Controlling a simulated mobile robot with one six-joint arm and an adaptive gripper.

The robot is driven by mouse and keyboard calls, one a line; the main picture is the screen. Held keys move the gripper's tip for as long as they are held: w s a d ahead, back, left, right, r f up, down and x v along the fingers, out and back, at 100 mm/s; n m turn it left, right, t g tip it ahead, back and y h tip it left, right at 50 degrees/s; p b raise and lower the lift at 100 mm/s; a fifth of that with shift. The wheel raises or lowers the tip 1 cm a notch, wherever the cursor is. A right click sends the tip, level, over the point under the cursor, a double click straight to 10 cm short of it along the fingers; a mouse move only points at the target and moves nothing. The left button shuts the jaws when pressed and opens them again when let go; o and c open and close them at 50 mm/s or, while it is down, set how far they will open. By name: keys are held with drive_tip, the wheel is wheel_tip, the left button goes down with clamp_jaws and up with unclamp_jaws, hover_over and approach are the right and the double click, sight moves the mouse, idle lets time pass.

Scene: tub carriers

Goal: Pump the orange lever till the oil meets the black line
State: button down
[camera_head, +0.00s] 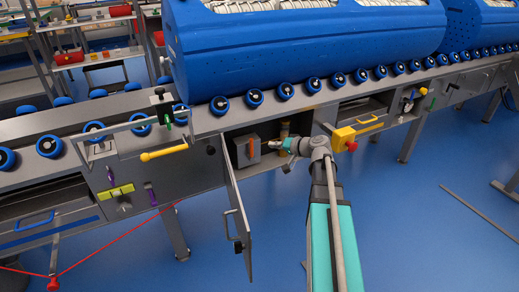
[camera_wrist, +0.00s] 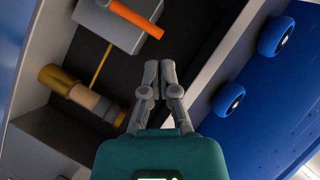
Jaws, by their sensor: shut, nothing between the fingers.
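The orange lever (camera_head: 251,147) stands on a grey box (camera_head: 240,158) inside an open compartment under the roller line. In the wrist view the orange lever (camera_wrist: 136,18) lies at the top, on the grey box (camera_wrist: 108,28). A brass-capped cylinder (camera_wrist: 72,88) with a pale tan section lies left of the fingers, joined to the box by a thin brass pipe (camera_wrist: 101,64). I cannot make out the oil level or the black line. My gripper (camera_wrist: 159,72) is shut and empty, apart from the lever; it also shows in the head view (camera_head: 277,145), right of the lever.
An open door (camera_head: 238,205) hangs left of the compartment. A yellow box with a red knob (camera_head: 343,136) is on the right. Blue wheels (camera_head: 285,91) and a large blue tub (camera_head: 300,40) are above. The blue floor in front is mostly clear.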

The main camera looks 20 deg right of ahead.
sight(251, 149)
drive_tip(key=d+f+m+t+y+b, duration=0.2)
drive_tip(key=d+f+m+b, duration=0.3)
drive_tip(key=d+b, duration=0.3)
drive_tip(key=shift+w+f+y+b, duration=0.25)
drive_tip(key=shift+y+b, duration=0.35)
drive_tip(key=shift+b, duration=0.65)
drive_tip(key=shift+d, duration=0.15)
drive_tip(key=shift+w, duration=0.15)
drive_tip(key=shift+w+a, duration=1.35)
drive_tip(key=shift+a, duration=0.35)
drive_tip(key=shift+w+a, duration=1.3)
drive_tip(key=shift+a, duration=0.45)
drive_tip(key=shift+w+a, duration=1.35)
drive_tip(key=shift+a, duration=0.35)
